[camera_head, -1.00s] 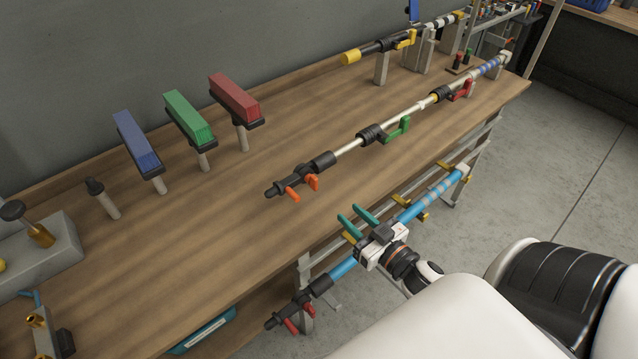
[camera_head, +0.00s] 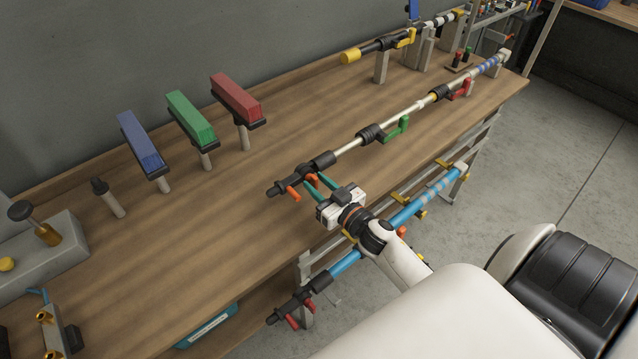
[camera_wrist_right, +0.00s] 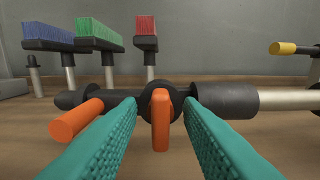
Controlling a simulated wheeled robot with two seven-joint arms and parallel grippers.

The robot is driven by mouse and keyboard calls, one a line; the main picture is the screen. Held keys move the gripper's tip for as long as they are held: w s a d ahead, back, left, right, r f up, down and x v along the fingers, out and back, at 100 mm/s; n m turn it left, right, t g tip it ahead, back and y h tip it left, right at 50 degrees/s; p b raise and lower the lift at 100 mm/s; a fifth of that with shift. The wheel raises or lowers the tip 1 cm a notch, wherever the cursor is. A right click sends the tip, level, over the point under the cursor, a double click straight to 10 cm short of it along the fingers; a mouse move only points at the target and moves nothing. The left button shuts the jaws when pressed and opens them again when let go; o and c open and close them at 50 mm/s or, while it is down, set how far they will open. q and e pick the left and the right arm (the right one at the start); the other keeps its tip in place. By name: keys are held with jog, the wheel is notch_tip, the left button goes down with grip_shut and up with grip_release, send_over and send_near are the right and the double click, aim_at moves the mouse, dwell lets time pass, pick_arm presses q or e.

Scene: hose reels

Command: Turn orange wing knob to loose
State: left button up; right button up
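The orange wing knob (camera_wrist_right: 160,120) hangs upright from a round black hub on a dark fitting (camera_head: 325,160), at the near end of a white pole. A second orange piece, a round peg (camera_wrist_right: 76,120), sticks out to its left; this peg also shows in the head view (camera_head: 293,193). My right gripper (camera_head: 316,179) is open, its teal fingers pointing at the fitting. In the right wrist view the fingers (camera_wrist_right: 160,106) stand on either side of the knob, with gaps between. Whether the tips reach past it is unclear. My left gripper is out of view.
A blue pole (camera_head: 345,263) with red levers (camera_head: 292,321) runs along the bench's front edge, below my right gripper. Green (camera_head: 397,129) and red (camera_head: 459,89) levers sit farther along the white pole. Blue, green and red brushes (camera_head: 236,98) stand behind.

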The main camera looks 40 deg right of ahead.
grip_shut()
jog(key=shift+n, duration=0.3)
jog(key=n, duration=0.4)
jog(key=shift+a, duration=0.1)
jog(key=n+b, duration=0.1)
jog(key=n, duration=0.4)
jog(key=shift+f, duration=0.1)
jog(key=n+b, duration=0.1)
jog(key=n, duration=0.5)
jog(key=shift+a+f+b, duration=0.1)
jog(key=shift+f+b, duration=0.05)
jog(key=shift+b, duration=0.25)
jog(key=n+b, duration=0.1)
jog(key=n, duration=0.5)
jog(key=shift+n+b, duration=0.3)
jog(key=shift+n, duration=0.1)
